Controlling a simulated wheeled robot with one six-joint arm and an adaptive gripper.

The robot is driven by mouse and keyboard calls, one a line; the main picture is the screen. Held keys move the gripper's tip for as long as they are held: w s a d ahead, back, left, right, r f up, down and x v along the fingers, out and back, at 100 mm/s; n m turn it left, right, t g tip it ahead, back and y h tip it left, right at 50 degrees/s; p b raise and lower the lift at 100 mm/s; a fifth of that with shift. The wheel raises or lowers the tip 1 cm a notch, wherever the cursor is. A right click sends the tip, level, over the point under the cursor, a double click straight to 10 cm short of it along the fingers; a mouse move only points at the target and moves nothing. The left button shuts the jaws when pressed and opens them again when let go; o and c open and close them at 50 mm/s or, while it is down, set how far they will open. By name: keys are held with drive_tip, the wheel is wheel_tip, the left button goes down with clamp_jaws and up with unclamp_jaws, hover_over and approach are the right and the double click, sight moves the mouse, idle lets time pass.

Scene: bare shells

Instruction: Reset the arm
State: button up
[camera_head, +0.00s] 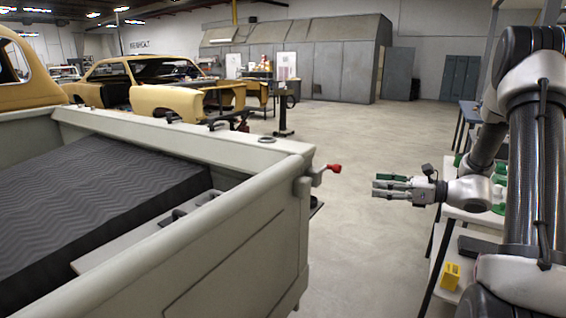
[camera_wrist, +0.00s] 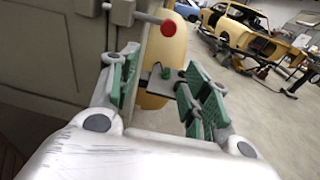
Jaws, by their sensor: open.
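My gripper (camera_head: 388,186) is at the end of my arm, which reaches in from the right in the head view. It points left toward the corner of a pale truck-bed shell (camera_head: 235,225). The gripper is open and empty, with a gap between its green-padded fingers in the wrist view (camera_wrist: 165,85). A red-tipped handle (camera_head: 334,168) sticks out from the shell's corner, to the left of my fingertips and apart from them. Its red knob also shows in the wrist view (camera_wrist: 168,27), above the fingers.
A table (camera_head: 436,240) with green items stands under my arm at the right. A small yellow block (camera_head: 450,276) is near its front. A dark ridged slab (camera_head: 95,200) lies inside the shell. A yellow car body (camera_head: 165,90) stands behind. The floor between shell and table is clear.

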drive_tip(key=s+f+n+g+h, duration=0.25)
drive_tip(key=s+n+g, duration=0.3)
drive_tip(key=s, duration=0.45)
drive_tip(key=s+f+n+g+h, duration=0.1)
drive_tip(key=s+n+g+h, duration=0.3)
drive_tip(key=s+n, duration=0.45)
drive_tip(key=s+d+r+n+t+h, duration=0.1)
drive_tip(key=s+r+n+t+h, duration=0.4)
drive_tip(key=s+r+n+h, duration=0.3)
drive_tip(key=s+r+n, duration=0.2)
drive_tip(key=s+r, duration=0.2)
drive_tip(key=r, duration=0.2)
drive_tip(key=shift+n, duration=0.4)
